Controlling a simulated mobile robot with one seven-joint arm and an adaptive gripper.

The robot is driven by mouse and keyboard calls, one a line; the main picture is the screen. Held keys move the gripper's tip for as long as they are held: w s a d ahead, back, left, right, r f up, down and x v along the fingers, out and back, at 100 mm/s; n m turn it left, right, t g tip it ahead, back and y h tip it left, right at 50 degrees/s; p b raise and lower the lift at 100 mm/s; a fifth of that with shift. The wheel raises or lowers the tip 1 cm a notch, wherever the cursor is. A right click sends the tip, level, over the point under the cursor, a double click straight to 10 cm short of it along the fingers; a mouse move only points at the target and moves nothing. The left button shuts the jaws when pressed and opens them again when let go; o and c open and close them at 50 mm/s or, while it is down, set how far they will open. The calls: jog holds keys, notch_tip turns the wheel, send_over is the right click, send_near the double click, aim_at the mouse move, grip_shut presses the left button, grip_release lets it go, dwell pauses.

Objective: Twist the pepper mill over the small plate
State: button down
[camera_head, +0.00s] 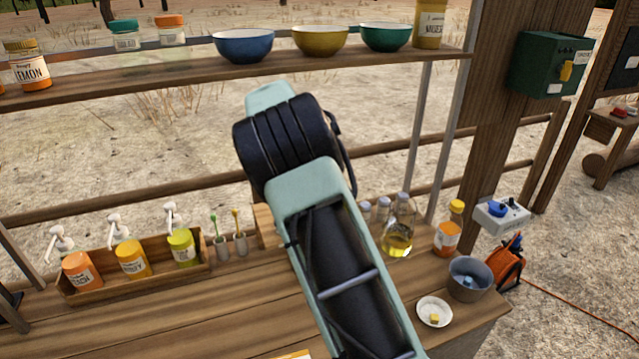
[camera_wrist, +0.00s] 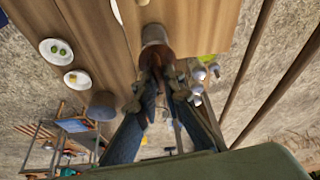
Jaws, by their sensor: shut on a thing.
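In the wrist view my gripper (camera_wrist: 157,85) is shut on a reddish-brown thing (camera_wrist: 157,56), which seems to be the pepper mill. A greyish round part shows just beyond it; I cannot tell whether it belongs to the mill. A small white plate (camera_head: 434,312) with a yellow cube lies at the counter's right end, and it also shows in the wrist view (camera_wrist: 70,81). Another white plate (camera_wrist: 46,45) with green pieces lies beside it. Both plates are apart from my gripper. In the head view my arm hides the gripper and the held thing.
A grey pot (camera_head: 468,285) stands beside the small plate. An oil flask (camera_head: 398,240) and an orange-labelled bottle (camera_head: 447,240) stand behind. A wooden tray (camera_head: 140,281) of jars is at left. A shelf (camera_head: 200,68) with bowls and jars runs above. The counter's left front is clear.

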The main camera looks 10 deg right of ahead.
jog(key=shift+m+g+p, duration=0.3)
jog(key=shift+m+p, duration=0.1)
jog(key=shift+m, duration=0.5)
jog(key=c, duration=2)
grip_release()
jog(key=shift+c, duration=0.2)
